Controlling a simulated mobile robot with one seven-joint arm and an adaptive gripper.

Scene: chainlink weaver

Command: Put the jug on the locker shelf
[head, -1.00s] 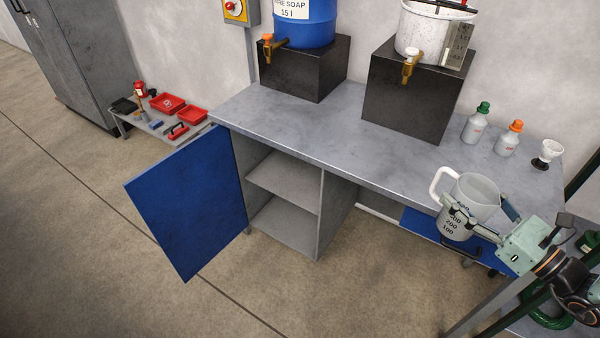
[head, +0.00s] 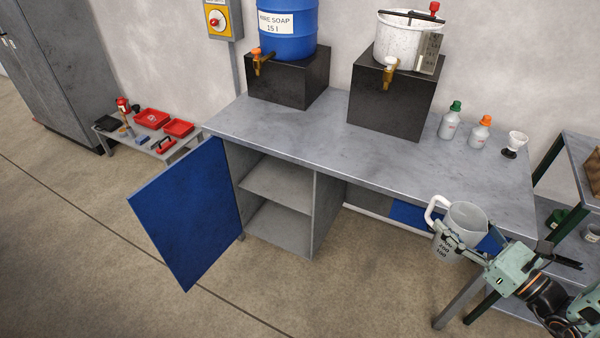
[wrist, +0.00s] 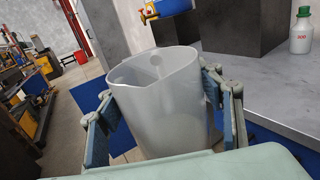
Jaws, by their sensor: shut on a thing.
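The jug (head: 467,217) is translucent white with dark volume marks and a white handle on its left. My gripper (head: 462,240) is shut around its body and holds it upright in front of the bench's right end. In the wrist view the jug (wrist: 157,100) sits between both fingers and its inside looks empty. The locker under the bench's left part has its blue door (head: 188,215) swung open to the left. Its locker shelf (head: 277,185) is bare and lies left of my gripper. The far inside of the locker is partly hidden.
The grey bench top (head: 310,140) carries a blue soap barrel (head: 287,28) and a white bucket (head: 402,40) on dark blocks, two bottles and a small white cup-like item (head: 515,143). A low table (head: 165,150) with red trays stands at the left. Floor before the locker is clear.

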